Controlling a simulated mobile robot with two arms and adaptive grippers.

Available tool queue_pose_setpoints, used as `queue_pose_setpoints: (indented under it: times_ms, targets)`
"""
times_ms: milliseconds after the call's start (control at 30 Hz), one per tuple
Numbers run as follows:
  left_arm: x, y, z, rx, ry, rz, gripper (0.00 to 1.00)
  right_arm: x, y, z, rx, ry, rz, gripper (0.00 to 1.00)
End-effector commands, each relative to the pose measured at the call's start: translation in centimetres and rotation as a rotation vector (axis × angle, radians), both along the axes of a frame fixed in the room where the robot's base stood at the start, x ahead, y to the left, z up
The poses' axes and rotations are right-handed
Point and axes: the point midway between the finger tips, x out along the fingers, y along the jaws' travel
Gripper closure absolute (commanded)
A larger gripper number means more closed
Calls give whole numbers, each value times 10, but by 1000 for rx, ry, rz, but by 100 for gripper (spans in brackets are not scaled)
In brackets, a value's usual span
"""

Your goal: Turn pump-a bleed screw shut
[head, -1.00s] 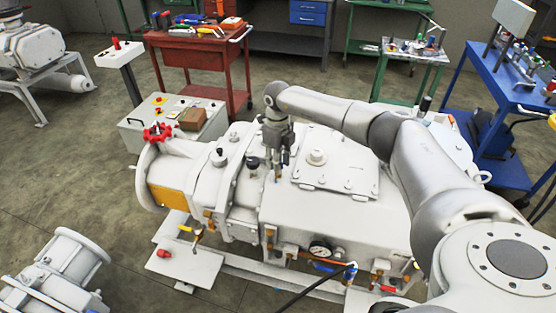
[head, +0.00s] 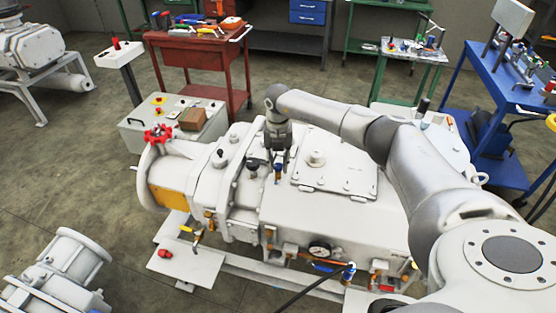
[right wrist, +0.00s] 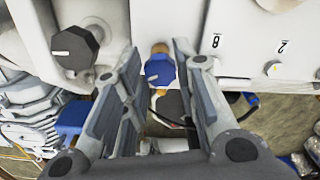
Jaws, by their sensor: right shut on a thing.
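The bleed screw has a blue knob (right wrist: 160,72) with a white mark, on a brass stem at the side of the white pump (right wrist: 230,40). The knob also shows in the head view (head: 278,168), on the middle of the pump (head: 325,225). My right gripper (head: 277,160) points down over it from above. In the right wrist view the gripper (right wrist: 158,60) has one finger on each side of the blue knob and is shut on it. How far the screw is turned cannot be told. My left gripper is not in view.
A black knob (right wrist: 76,48) sits left of the fingers; in the head view a black knob (head: 253,164) is close beside the gripper. A flat cover plate (head: 337,168) lies to the right. A red handwheel (head: 158,134) stands at the pump's left end.

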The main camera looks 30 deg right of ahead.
Motion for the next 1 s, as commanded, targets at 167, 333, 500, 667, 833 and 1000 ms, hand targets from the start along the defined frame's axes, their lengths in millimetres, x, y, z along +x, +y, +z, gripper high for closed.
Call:
queue_pose_setpoints:
  times_ms: [167, 333, 500, 667, 833, 1000]
  targets:
    - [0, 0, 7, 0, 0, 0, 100, 1, -1, 2, 0, -2, -164, 96]
    - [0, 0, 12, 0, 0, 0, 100, 0, 0, 2, 0, -3, -301, 96]
    - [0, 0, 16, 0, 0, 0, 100, 0, 0, 2, 1, -2, -409, 96]
    - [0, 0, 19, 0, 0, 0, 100, 0, -1, 2, 0, -3, -478, 96]
    - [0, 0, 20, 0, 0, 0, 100, 0, -1, 1, 0, -3, -519, 96]
    - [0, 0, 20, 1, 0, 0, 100, 0, -1, 1, -1, -4, -535, 96]
